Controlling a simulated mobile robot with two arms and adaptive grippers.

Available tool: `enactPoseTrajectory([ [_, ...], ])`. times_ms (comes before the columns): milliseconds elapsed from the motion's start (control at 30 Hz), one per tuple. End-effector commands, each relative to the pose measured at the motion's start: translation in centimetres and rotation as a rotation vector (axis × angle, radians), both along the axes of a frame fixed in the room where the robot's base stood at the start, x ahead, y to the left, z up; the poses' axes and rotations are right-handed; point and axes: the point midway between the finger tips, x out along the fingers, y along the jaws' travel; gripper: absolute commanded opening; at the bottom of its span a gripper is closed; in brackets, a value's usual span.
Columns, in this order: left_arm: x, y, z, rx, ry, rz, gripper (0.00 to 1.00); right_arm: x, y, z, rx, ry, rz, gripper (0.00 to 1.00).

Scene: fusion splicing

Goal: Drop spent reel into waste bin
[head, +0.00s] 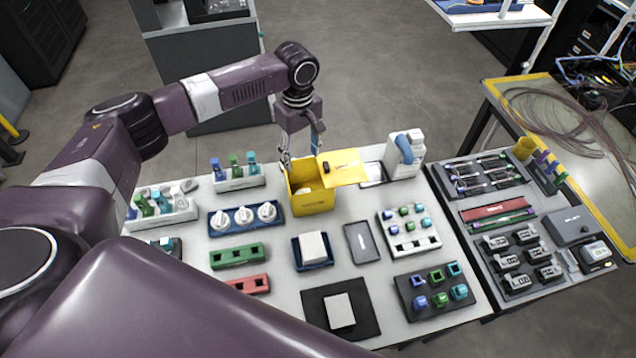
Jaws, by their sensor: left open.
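The yellow bin (313,202) stands at the back middle of the white table, with its yellow lid (345,166) folded open to the right. My left gripper (300,158) points down right above the bin's opening at its back edge. Its fingers are apart and I see nothing held between them. Something small and pale shows inside the bin, too small to make out; it may be the spent reel, but I cannot tell. A small dark mark or part shows by the lid's hinge. My right gripper is not in view.
A blue tray with white round pieces (245,215) stands left of the bin. A rack of capped bottles (236,172) is behind it, and a white dispenser bottle (404,157) stands to the right. Green and red blocks and small trays fill the front.

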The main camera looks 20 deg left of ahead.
Motion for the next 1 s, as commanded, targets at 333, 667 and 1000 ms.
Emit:
enactPoseTrajectory([
  [333,0.1,0.0,2.2,-0.001,-0.002,0.0,0.53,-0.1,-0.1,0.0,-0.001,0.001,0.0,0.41],
  [667,0.1,0.0,9.0,-0.001,-0.003,0.0,0.53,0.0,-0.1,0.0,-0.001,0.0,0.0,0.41],
  [1000,0.0,0.0,12.0,0.0,0.0,0.0,0.53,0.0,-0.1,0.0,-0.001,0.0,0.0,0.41],
])
